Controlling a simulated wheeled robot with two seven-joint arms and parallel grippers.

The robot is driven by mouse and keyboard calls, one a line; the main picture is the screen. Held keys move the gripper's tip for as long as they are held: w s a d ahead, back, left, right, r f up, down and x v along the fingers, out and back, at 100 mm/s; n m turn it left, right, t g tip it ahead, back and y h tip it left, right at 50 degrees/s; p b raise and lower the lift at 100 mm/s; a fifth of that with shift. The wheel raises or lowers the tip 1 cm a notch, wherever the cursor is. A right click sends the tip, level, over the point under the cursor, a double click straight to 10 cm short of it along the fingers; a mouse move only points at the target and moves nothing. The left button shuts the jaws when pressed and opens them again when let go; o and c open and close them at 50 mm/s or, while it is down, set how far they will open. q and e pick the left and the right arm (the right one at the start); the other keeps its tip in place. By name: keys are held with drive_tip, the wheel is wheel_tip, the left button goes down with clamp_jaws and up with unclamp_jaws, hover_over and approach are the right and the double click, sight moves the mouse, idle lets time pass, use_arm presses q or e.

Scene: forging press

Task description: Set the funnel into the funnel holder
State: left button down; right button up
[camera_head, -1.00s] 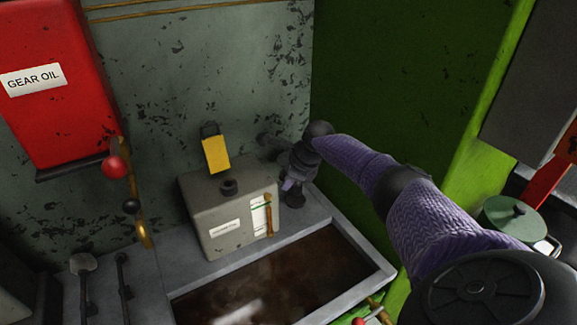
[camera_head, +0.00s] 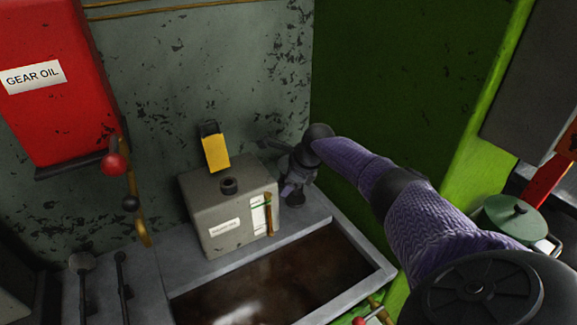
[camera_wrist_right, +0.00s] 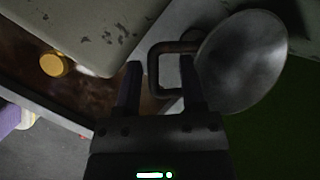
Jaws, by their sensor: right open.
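The grey metal funnel (camera_wrist_right: 242,62) shows in the right wrist view as a round bowl with a square loop handle (camera_wrist_right: 170,46). My right gripper (camera_wrist_right: 160,64) is open, with its two fingers on either side of part of the loop; I cannot tell whether they touch it. In the head view my right gripper (camera_head: 289,187) is small and dark, behind and right of the grey box. The funnel cannot be made out clearly there. I cannot identify the funnel holder in either view. My left gripper is not seen.
The grey box (camera_head: 230,213) with a filler neck and raised yellow flap (camera_head: 215,152) stands on a ledge. A rusty sunken tray (camera_head: 290,280) lies in front. A red gear oil tank (camera_head: 55,100) hangs at left. A green wall (camera_head: 400,80) closes the right side.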

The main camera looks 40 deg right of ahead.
drive_tip(key=shift+r, duration=0.15)
drive_tip(key=p+v, duration=0.5)
drive_tip(key=v, duration=0.4)
drive_tip(key=shift+s+r, duration=0.15)
drive_tip(key=shift+r, duration=0.1)
